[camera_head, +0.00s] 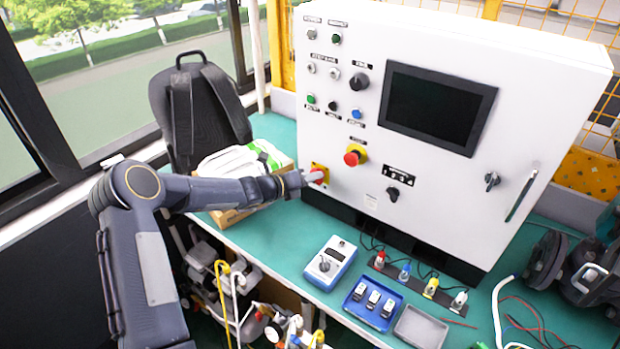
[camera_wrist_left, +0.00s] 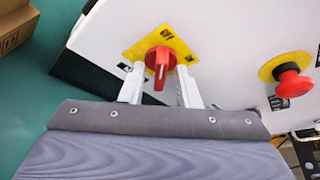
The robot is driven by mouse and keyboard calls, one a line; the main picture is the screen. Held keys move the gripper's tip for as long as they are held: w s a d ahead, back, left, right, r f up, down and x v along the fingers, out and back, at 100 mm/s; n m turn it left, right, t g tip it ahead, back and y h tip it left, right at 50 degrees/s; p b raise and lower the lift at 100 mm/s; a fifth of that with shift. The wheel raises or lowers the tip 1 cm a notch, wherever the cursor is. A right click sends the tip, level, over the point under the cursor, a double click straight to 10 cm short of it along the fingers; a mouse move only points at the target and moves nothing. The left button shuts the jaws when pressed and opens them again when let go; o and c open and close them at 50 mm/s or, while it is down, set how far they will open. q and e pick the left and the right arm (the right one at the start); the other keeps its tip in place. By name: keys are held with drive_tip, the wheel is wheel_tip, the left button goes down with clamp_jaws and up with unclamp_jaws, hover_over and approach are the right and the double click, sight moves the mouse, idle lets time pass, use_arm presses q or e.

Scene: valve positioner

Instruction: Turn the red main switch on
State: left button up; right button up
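The red main switch (camera_head: 318,175) is a rotary knob on a yellow plate at the lower left of the white control cabinet's (camera_head: 440,75) front. In the left wrist view the red switch (camera_wrist_left: 161,62) shows its handle between my two fingers. My left gripper (camera_head: 308,178) is at the switch, and in the left wrist view the gripper (camera_wrist_left: 158,85) is open, with a gap on each side of the handle. Part of the switch is hidden behind the gripper in the head view. My right gripper is not in either view.
A red emergency stop button (camera_head: 354,155) on a yellow base sticks out to the right of the switch. A cardboard box (camera_head: 230,217) stands beside my left arm. On the green table (camera_head: 290,245) are a blue meter (camera_head: 330,263) and a blue tray (camera_head: 371,303).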

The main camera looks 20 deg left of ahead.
use_arm(q)
clamp_jaws()
drive_tip(key=shift+s+d+m+t+y+b, duration=0.15)
drive_tip(key=shift+m+t+y+b, duration=0.3)
drive_tip(key=shift+m+y+b, duration=2.35)
drive_tip(key=shift+d+m+t+h+b, duration=0.4)
drive_tip(key=shift+m+b, duration=0.95)
drive_tip(key=shift+b, duration=3.7)
drive_tip(key=shift+s+m+t+y+b, duration=0.1)
drive_tip(key=shift+m+t+y+b, duration=0.45)
drive_tip(key=shift+m+y+b, duration=2.3)
drive_tip(key=n+h+b, duration=0.1)
drive_tip(key=h+b, duration=0.1)
drive_tip(key=shift+h, duration=0.35)
drive_tip(key=shift+o, duration=0.7)
unclamp_jaws()
